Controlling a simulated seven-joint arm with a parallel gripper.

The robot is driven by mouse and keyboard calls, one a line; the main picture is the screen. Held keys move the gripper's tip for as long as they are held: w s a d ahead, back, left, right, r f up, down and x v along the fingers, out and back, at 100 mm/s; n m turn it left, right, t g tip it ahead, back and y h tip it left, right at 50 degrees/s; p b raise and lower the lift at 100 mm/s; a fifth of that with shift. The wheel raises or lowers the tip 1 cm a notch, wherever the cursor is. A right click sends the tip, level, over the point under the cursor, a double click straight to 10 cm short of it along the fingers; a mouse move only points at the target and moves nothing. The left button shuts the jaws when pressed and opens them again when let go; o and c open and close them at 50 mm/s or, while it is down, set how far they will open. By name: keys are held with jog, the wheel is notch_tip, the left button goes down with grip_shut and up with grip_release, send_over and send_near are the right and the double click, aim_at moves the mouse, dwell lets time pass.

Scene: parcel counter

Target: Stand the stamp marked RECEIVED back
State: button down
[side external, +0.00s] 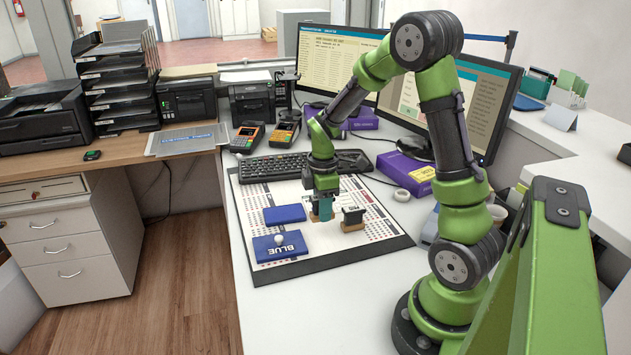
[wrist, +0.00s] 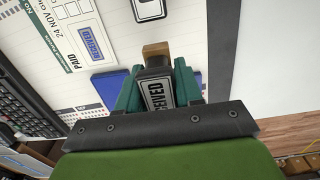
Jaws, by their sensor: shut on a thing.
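My gripper (side external: 322,212) is low over the desk mat, pointing down. Its teal fingers are shut on a stamp (wrist: 157,93) with a dark body, a label of which "CEIVED" is readable, and a wooden block (wrist: 155,50). In the side view the fingers hide most of this stamp. I cannot tell whether it touches the surface below. A second dark stamp (side external: 352,218) with a wooden base stands just to the right of my gripper. Part of a dark stamp with a white label (wrist: 148,10) shows at the top of the wrist view.
A blue pad marked BLUE (side external: 270,252) and a plain blue piece (side external: 284,214) lie left of my gripper. The printed mat (side external: 375,240) has free room at front right. The keyboard (side external: 270,168) is behind. Blue RECEIVED print (wrist: 90,43) shows on paper.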

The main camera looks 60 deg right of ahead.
jog(key=shift+f, duration=2.05)
jog(key=shift+f, duration=0.4)
dwell(1.1)
jog(key=c, duration=0.7)
grip_release()
jog(key=shift+o, duration=0.2)
